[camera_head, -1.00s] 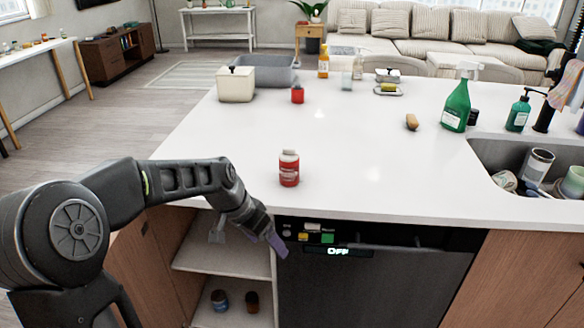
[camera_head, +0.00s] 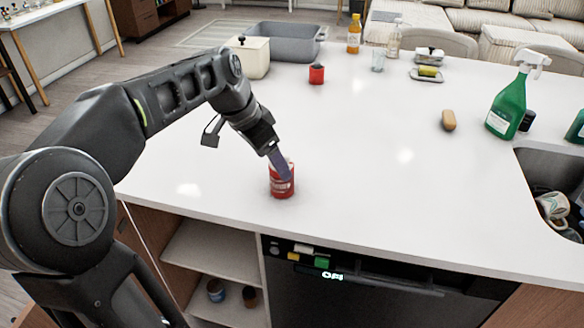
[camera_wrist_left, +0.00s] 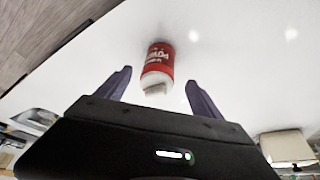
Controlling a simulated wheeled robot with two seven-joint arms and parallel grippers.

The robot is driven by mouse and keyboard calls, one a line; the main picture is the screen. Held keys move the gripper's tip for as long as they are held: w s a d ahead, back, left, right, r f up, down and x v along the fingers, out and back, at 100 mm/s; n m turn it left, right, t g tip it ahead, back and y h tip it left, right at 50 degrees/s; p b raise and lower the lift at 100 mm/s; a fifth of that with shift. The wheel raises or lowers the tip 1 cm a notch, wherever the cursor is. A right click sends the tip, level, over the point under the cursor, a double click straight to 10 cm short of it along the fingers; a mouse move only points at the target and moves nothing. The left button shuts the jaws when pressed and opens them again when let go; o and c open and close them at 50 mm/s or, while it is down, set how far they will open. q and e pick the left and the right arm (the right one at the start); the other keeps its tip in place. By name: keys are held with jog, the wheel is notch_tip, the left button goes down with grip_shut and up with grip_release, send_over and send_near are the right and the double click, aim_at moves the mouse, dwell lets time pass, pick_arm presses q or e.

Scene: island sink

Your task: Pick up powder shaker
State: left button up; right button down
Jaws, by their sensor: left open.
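The powder shaker, a small red container with a white top and white lettering (camera_head: 281,186), stands on the white island counter (camera_head: 370,200) near its front edge. My left gripper (camera_head: 276,158) is above the counter at the shaker, and its finger covers part of the shaker's top in the head view. In the left wrist view the shaker (camera_wrist_left: 158,66) lies ahead of and between the two spread fingertips of the left gripper (camera_wrist_left: 158,84). The jaws are open and I see no contact. My right gripper is not in view.
A cream canister (camera_head: 252,57), grey basin (camera_head: 285,42) and red jar (camera_head: 317,73) stand at the back left. A brush (camera_head: 448,120), green spray bottle (camera_head: 509,103) and sink (camera_head: 560,180) are to the right. The counter around the shaker is clear.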

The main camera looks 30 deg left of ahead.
aim_at(279, 189)
pick_arm(q)
jog(key=shift+s, duration=0.15)
jog(key=shift+x, duration=1.3)
jog(key=shift+f, duration=0.1)
jog(key=x, duration=0.5)
jog(key=shift+f+p, duration=0.1)
jog(key=shift+p, duration=0.3)
jog(key=shift+c, duration=0.6)
jog(key=c, duration=1.5)
